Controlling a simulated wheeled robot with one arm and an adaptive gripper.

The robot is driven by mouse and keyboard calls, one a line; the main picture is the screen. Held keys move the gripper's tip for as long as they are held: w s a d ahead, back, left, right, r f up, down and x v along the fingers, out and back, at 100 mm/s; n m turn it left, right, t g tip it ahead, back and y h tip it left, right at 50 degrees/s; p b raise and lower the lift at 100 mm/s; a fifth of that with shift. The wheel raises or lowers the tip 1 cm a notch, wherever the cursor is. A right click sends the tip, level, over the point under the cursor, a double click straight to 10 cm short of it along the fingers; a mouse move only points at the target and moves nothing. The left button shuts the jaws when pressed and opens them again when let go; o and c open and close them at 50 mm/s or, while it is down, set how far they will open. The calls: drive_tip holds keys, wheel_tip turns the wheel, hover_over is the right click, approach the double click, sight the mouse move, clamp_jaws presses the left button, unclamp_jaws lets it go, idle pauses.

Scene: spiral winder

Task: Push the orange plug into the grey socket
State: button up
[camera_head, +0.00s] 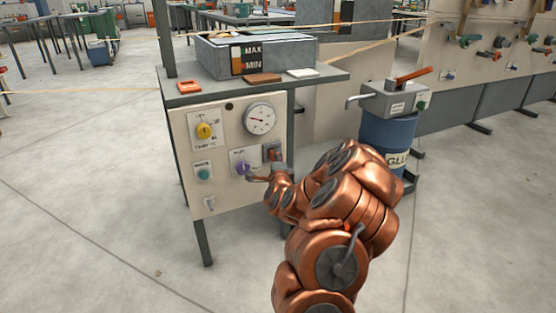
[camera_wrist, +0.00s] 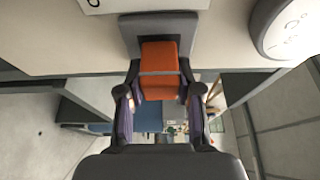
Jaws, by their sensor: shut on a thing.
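The orange plug (camera_wrist: 159,62) is between the two fingers of my gripper (camera_wrist: 160,95) in the wrist view, and the gripper is shut on it. The far end of the plug meets the grey socket (camera_wrist: 132,30), a square plate on the front of the pale panel. The plug looks lined up with the socket opening, but how deep it sits cannot be told. In the head view the grey socket (camera_head: 271,148) is at the panel's right edge below the gauge. My gripper (camera_head: 265,172) is in front of it, and the plug is mostly hidden there.
The panel (camera_head: 222,185) bears a round gauge (camera_head: 260,119), a yellow knob (camera_head: 204,131), a purple knob (camera_head: 243,168) close by my gripper, and a teal button (camera_head: 203,174). A grey tank (camera_head: 285,55) stands above. A blue glue drum (camera_head: 380,135) stands to the right.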

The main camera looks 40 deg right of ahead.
drive_tip(key=o, duration=1.1)
drive_tip(key=shift+w, duration=0.1)
drive_tip(key=shift+o, duration=0.2)
